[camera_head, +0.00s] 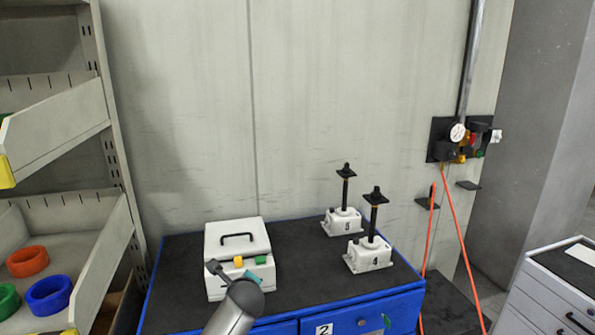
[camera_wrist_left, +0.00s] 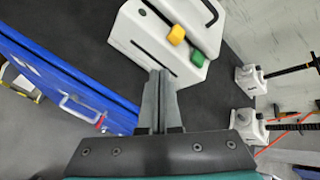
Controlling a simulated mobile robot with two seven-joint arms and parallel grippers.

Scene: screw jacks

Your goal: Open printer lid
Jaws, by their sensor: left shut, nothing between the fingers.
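The printer is a white box (camera_head: 224,289) at the left of the dark cabinet top. Its white lid (camera_head: 236,226) lies closed, with a black handle on top. A yellow button (camera_head: 238,261) and a green button (camera_head: 260,260) sit on its front, and both show in the left wrist view, yellow (camera_wrist_left: 177,35) and green (camera_wrist_left: 197,55). My right gripper is not in view.
Two white screw jacks, marked 5 (camera_head: 343,222) and 4 (camera_head: 369,254), stand on the right of the dark top (camera_head: 295,265). The space between them and the printer is clear. Shelves with colored rings (camera_head: 49,294) stand at left, and a wall lies behind.

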